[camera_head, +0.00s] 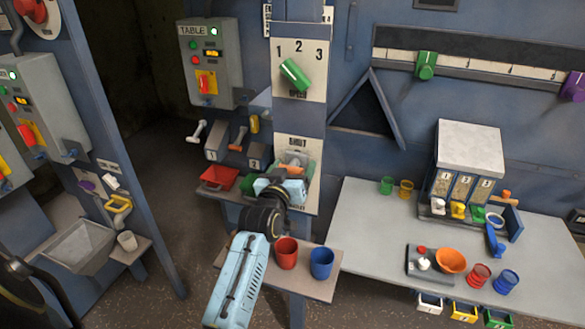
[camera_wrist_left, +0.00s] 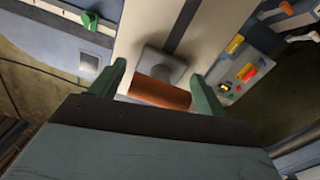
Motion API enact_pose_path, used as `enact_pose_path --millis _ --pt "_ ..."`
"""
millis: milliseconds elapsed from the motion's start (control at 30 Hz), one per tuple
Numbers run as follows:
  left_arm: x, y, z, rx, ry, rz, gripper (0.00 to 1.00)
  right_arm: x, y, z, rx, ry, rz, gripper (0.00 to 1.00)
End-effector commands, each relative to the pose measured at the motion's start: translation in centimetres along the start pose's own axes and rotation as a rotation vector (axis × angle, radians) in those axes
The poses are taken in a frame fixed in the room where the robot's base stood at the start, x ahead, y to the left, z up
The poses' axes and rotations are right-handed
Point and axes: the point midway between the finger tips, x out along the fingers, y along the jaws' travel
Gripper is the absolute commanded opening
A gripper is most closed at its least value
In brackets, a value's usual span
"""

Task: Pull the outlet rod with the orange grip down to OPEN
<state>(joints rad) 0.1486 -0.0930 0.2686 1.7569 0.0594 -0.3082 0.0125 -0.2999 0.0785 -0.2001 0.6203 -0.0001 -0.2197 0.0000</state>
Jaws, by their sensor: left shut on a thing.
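The orange grip (camera_wrist_left: 160,93) of the outlet rod lies across between the two green fingers of my left gripper (camera_wrist_left: 160,90) in the left wrist view. The gripper is shut on it, and a grey plate (camera_wrist_left: 162,65) shows just behind the grip. In the head view my left gripper (camera_head: 291,171) is at the lower part of the blue column, in front of the pale panel (camera_head: 299,147) below the 1-2-3 dial. The gripper and my light blue arm hide most of the rod and the panel lettering. My right gripper is not in view.
A red cup (camera_head: 286,253) and a blue cup (camera_head: 322,262) stand on a shelf right beside my forearm. A red tray (camera_head: 219,178) lies left of the gripper. The green dial (camera_head: 295,74) is above it. A grey table (camera_head: 380,225) with cups and a dispenser is at right.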

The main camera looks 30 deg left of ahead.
Motion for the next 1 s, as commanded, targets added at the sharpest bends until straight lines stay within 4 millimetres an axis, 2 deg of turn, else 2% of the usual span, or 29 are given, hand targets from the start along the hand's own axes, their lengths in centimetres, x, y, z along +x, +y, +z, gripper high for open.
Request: enact_pose_path --millis 200,400,533,833,867,1000 --pt "0.0 -1.1 5.4 0.004 -0.004 -0.001 0.34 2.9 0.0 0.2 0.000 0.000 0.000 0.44" --pt "0.0 -1.9 9.3 0.003 -0.004 -0.001 0.34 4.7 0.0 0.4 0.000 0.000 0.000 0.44" --pt "0.0 -2.1 10.1 0.003 -0.004 -0.002 0.34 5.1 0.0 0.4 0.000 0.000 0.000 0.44" --pt "-0.1 -2.1 10.3 0.005 -0.010 -0.003 0.34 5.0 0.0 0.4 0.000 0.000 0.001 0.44" --pt "-0.1 -2.1 10.3 0.005 -0.011 -0.003 0.78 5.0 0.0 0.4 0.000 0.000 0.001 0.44" --pt "-0.1 -2.1 10.2 0.003 -0.008 -0.002 0.96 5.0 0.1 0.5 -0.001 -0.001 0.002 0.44"
